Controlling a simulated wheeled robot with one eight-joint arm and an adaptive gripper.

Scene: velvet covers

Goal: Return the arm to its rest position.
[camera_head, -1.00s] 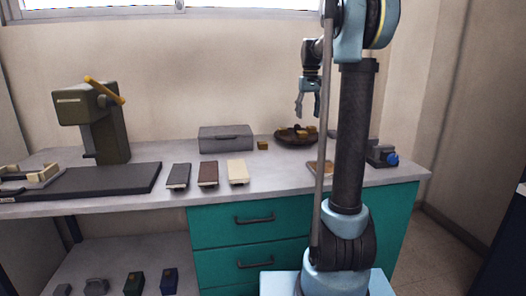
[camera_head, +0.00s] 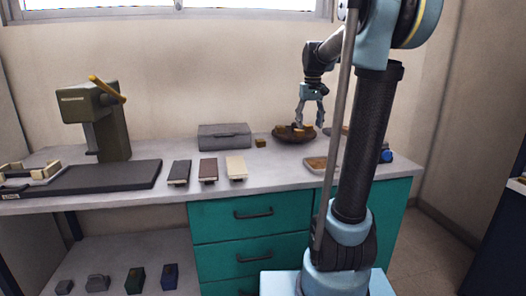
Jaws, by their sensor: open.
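My arm (camera_head: 362,150) stands in front of the right part of the bench, its column leaning a little to the right. My gripper (camera_head: 309,122) hangs pointing down above the dark bowl (camera_head: 283,138) at the back of the bench. Its fingers are apart, and I see nothing held between them. The bowl holds several small tan blocks (camera_head: 308,130). The gripper overlaps the bowl in the picture; I cannot tell how far above or in front of it the fingertips are.
The grey bench (camera_head: 268,178) carries a green press (camera_head: 100,118), a black mat (camera_head: 95,178), a grey case (camera_head: 225,136), three small covers (camera_head: 208,170), a tan block (camera_head: 260,143) and a brown tray (camera_head: 318,163). A blue-knobbed device (camera_head: 386,156) is partly behind my arm. Small items lie on the lower shelf.

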